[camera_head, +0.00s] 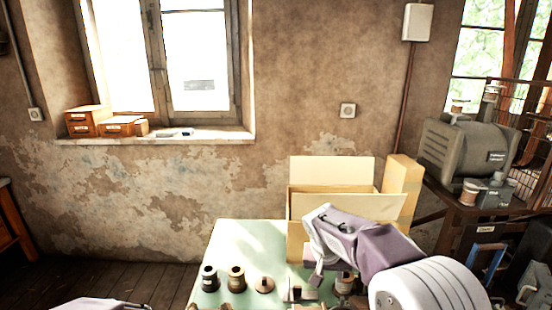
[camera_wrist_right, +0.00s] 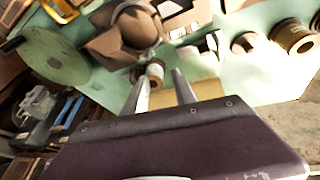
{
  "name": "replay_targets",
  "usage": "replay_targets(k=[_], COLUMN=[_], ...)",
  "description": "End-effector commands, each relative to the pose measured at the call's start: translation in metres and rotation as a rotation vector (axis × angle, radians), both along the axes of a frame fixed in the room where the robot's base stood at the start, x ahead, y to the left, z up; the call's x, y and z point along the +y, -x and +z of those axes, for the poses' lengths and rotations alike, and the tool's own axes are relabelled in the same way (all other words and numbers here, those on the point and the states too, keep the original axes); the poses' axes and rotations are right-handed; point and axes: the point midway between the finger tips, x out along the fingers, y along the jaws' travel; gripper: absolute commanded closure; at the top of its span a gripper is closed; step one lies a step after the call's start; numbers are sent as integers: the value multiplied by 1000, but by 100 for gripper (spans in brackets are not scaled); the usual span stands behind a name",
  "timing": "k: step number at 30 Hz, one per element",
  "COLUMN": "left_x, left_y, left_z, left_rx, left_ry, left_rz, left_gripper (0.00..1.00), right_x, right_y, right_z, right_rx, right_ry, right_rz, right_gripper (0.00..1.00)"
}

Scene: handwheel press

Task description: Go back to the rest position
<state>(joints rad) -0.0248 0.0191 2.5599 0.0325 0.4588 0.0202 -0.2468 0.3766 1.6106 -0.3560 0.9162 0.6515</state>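My right gripper (camera_head: 314,278) hangs over the green table (camera_head: 245,236), in front of the open cardboard box. The right wrist view shows its two fingers (camera_wrist_right: 160,80) apart, with nothing clearly held between them. A small metal-and-brown cylinder (camera_wrist_right: 154,72) lies beyond the fingertips and appears apart from them. My left arm shows only as a pale piece at the bottom left edge of the head view (camera_head: 100,304); its fingers cannot be made out.
A dark spool (camera_head: 209,279), a brass-coloured spool (camera_head: 236,279) and a brown knobbed disc (camera_head: 264,285) stand on the table's front. The open cardboard box (camera_head: 310,205) stands at its back right. A grey machine (camera_head: 462,150) sits on a bench at right.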

Motion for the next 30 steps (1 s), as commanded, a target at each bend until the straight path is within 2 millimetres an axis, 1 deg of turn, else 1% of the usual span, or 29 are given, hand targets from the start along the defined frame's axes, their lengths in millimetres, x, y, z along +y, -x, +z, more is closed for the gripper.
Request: replay_targets(k=[1, 2, 3, 5, 6, 8, 9, 12, 13, 14, 15, 16, 18, 30], left_x=[0, 0, 0, 0, 0, 0, 0, 0, 0, 0, 0, 0, 0, 0], left_y=[0, 0, 0, 0, 0, 0, 0, 0, 0, 0, 0, 0, 0, 0], left_z=[0, 0, 0, 0, 0, 0, 0, 0, 0, 0, 0, 0, 0, 0], left_rx=[0, 0, 0, 0, 0, 0, 0, 0, 0, 0, 0, 0, 0, 0], left_ry=[0, 0, 0, 0, 0, 0, 0, 0, 0, 0, 0, 0, 0, 0], left_rz=[0, 0, 0, 0, 0, 0, 0, 0, 0, 0, 0, 0, 0, 0], left_gripper=[64, 64, 64, 64, 64, 64, 64, 64, 64, 64, 64, 64, 64, 64], right_x=[-19, -27, -36, -46, -50, -51, -48, -38, -36, -34, -34, -33, -34, -34], right_y=[23, 38, 59, 96, 120, 157, 179, 221, 229, 229, 221, 219, 219, 219], right_z=[-6, -11, -19, -35, -47, -65, -77, -102, -108, -110, -109, -108, -108, -108], right_rx=[30, 48, 74, 118, 144, 183, 207, 261, 271, 263, 240, 234, 236, 238], right_ry=[-21, -34, -56, -90, -114, -148, -167, -196, -200, -201, -197, -191, -185, -185], right_rz=[-28, -34, -42, -44, -39, -20, 1, 75, 102, 131, 165, 184, 206, 206], right_gripper=[68, 68, 68, 68, 68, 68, 68, 68, 68, 68, 68, 68, 68, 68])
